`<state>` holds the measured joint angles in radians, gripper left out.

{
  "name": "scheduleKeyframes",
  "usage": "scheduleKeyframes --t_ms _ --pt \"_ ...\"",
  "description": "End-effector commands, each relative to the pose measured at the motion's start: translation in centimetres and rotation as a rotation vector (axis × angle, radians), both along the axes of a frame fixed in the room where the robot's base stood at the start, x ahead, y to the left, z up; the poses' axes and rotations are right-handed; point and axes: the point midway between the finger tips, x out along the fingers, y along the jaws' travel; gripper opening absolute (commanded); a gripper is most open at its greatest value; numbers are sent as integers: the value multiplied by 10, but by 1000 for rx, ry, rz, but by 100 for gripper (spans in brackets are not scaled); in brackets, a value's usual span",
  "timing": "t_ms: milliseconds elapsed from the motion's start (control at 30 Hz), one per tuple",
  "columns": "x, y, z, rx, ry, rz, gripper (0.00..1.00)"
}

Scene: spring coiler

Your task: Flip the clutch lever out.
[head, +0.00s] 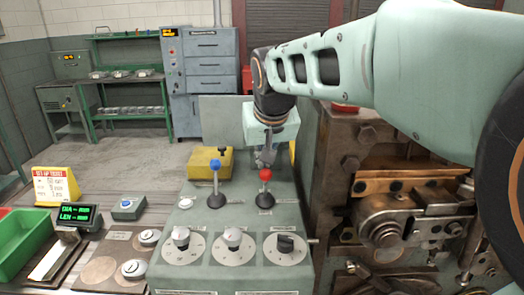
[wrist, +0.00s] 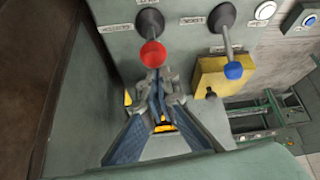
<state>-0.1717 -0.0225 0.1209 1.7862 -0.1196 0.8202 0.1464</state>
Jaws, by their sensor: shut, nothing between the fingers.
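Two levers stand on the grey-green control panel (head: 292,216). One has a red knob (head: 265,174) and the other, to its left, has a blue knob (head: 215,164). In the wrist view the red knob (wrist: 153,53) is just beyond my fingertips and the blue knob (wrist: 233,70) is off to the right. My gripper (head: 266,160) points down just behind the red knob. In the wrist view my gripper (wrist: 157,86) is shut and empty; I cannot tell whether it touches the knob.
Three dials, including a black-knobbed one (head: 285,243), sit at the panel's front. A yellow box (head: 205,160) stands behind the blue lever. The coiler machine (head: 390,200) is close on the right. A green bin (head: 22,240) and a digital readout (head: 78,214) are at left.

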Motion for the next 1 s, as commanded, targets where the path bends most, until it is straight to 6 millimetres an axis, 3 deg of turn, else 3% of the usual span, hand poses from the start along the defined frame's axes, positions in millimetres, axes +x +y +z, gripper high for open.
scheduleKeyframes --t_ms 733,867,1000 --pt "-6 2 -9 -2 25 2 0" --pt "-4 2 2 0 21 3 0" --pt "-1 2 27 1 13 2 0"
